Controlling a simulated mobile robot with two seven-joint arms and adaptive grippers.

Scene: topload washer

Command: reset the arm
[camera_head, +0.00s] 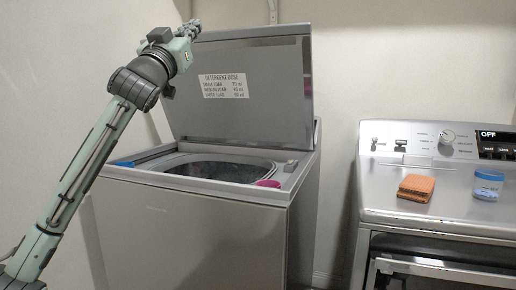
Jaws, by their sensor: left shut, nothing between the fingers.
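My left arm (93,150) comes in from the lower left and reaches up in front of the washer. My left gripper (193,26) is at the top of the view, shut and empty, beside the upper left corner of the raised lid. It looks small and is seen partly from behind. The top-load washer (190,225) stands in the middle with its lid (270,115) open and upright. A detergent dose label (223,86) is on the lid's inner face. My right gripper is not in view.
A dryer-like machine (440,200) stands at the right, with a control panel reading OFF. An orange sponge-like block (416,187) and a blue-lidded jar (488,185) sit on it. A pink cap-like item (268,184) is on the washer's rim. A wall is close behind.

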